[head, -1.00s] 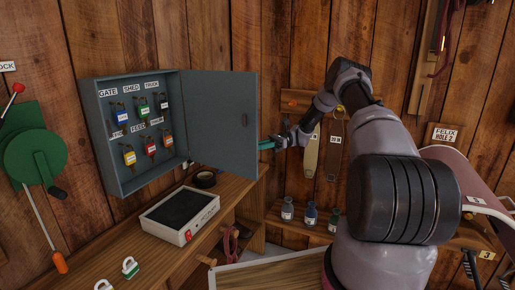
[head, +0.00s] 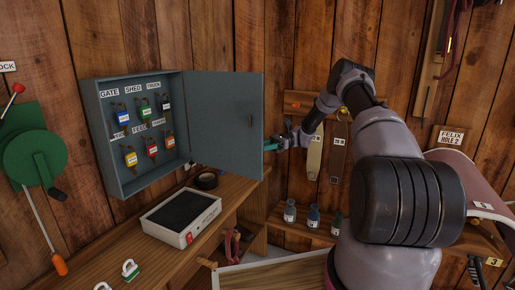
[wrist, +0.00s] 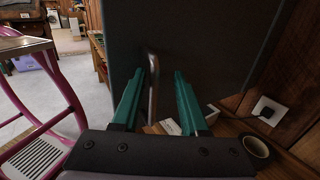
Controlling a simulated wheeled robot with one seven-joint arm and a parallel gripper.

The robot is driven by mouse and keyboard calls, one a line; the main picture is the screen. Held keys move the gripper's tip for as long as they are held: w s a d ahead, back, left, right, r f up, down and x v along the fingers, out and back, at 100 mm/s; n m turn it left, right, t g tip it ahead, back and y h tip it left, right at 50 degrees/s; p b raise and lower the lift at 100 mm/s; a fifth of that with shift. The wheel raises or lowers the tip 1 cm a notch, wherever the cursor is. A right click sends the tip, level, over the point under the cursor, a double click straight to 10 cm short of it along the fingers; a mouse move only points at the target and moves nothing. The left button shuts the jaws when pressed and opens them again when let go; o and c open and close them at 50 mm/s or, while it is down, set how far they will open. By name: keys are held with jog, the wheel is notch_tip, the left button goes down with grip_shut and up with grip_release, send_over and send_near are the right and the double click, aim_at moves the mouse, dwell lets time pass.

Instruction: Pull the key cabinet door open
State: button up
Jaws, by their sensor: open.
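The grey key cabinet (head: 106,150) hangs on the wood wall at left in the head view. Its door (head: 215,120) stands wide open, swung to the right, with its inner face showing. In the wrist view, the door's dark face (wrist: 215,50) fills the upper middle, with an upright bar handle (wrist: 153,88) on it. My gripper (head: 270,146) is at the door's free edge, partly hidden behind it. Its teal fingers (wrist: 157,80) are open, with the handle showing between them, nearer the left finger. I cannot tell whether either finger touches it.
Labelled keys (head: 152,150) hang inside the cabinet. Small bottles (head: 314,215) stand on a shelf at right. A pink-framed stand (wrist: 70,90) is at left in the wrist view.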

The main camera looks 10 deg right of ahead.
jog(key=shift+d, duration=0.15)
jog(key=v, duration=1)
jog(key=shift+d, duration=0.3)
